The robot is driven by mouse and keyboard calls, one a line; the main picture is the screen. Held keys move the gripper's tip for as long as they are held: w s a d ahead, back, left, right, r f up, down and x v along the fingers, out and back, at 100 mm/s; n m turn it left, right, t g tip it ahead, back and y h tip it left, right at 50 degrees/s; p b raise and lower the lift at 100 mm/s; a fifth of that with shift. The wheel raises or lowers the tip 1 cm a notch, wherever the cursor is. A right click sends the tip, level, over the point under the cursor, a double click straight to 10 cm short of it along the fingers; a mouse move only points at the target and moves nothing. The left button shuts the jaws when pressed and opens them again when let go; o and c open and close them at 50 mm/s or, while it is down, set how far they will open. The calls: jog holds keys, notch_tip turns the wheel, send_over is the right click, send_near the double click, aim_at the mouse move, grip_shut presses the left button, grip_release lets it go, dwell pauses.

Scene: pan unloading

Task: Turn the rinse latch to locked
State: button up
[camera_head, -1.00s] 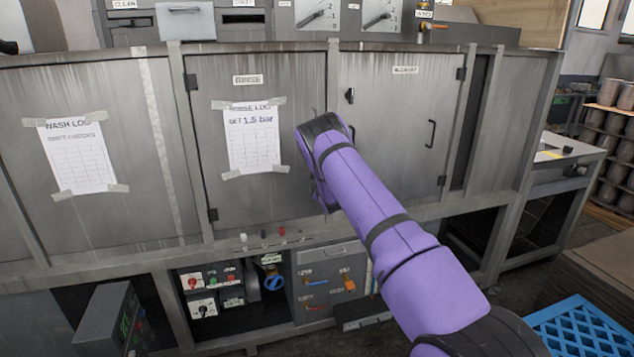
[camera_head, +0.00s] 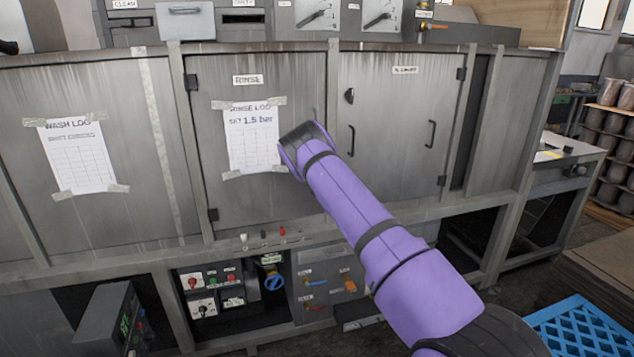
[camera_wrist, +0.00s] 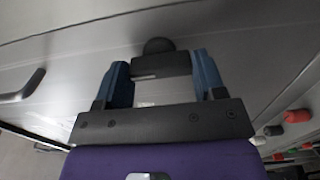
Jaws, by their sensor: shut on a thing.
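In the wrist view, my gripper (camera_wrist: 163,78) has its two blue fingers on either side of a dark block with a round end, which I take to be the rinse latch (camera_wrist: 160,65). The fingers are shut on it. Behind it is a grey metal door surface. In the head view, the rinse door (camera_head: 225,200) carries a RINSE label and a taped log sheet. My purple arm reaches to its lower right part, hiding my fingers and the held latch there. I cannot tell from these views whether the latch stands at locked.
The door to the right has a dark latch (camera_head: 349,96) and a black handle (camera_head: 351,140). Small white, black and red knobs (camera_head: 282,231) sit on the ledge below. A control panel (camera_head: 210,290) lies lower. A blue crate (camera_head: 580,330) stands at bottom right.

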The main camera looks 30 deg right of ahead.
jog(key=o, duration=0.9)
jog(key=shift+s, duration=0.1)
jog(key=v, duration=1)
jog(key=shift+s, duration=0.35)
